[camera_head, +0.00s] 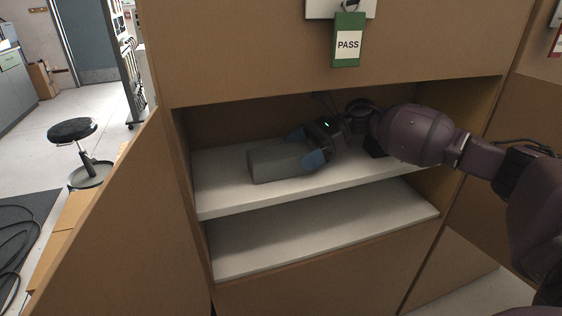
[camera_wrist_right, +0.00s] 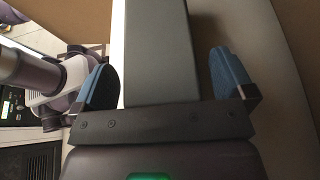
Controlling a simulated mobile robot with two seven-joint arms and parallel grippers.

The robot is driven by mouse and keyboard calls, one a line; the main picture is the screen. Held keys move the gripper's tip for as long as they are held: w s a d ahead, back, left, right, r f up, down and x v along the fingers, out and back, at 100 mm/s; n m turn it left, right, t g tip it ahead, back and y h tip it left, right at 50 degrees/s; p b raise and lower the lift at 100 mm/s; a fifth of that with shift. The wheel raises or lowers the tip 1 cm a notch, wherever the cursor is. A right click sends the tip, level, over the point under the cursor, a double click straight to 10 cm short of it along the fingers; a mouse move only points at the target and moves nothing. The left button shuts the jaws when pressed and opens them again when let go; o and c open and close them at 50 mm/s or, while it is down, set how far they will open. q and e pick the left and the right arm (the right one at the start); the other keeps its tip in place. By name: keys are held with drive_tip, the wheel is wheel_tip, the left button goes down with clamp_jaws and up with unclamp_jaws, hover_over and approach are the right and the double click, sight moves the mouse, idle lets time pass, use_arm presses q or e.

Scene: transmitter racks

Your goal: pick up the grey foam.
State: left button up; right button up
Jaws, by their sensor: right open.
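The grey foam (camera_head: 277,164) is a long rectangular block lying on the white upper shelf inside the brown cabinet. My right gripper (camera_head: 304,147) reaches in from the right, with its blue fingertips on either side of the block's right end. In the right wrist view the grey foam (camera_wrist_right: 158,50) runs lengthwise between the open blue fingers (camera_wrist_right: 165,80). A gap shows between the block and the right finger. The left finger is very close to the block, and I cannot tell whether it touches. My left gripper is not in view.
The upper shelf (camera_head: 225,205) is clear around the block, with side walls and a panel above it. An empty lower shelf (camera_head: 320,232) lies beneath. A green PASS tag (camera_head: 348,55) hangs above the opening. An open brown door (camera_head: 115,210) stands at the left.

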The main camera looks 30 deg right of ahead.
drive_tip(key=shift+w+a+f, duration=0.1)
drive_tip(key=shift+a+f, duration=0.05)
drive_tip(key=shift+a, duration=0.35)
drive_tip(key=c, duration=0.9)
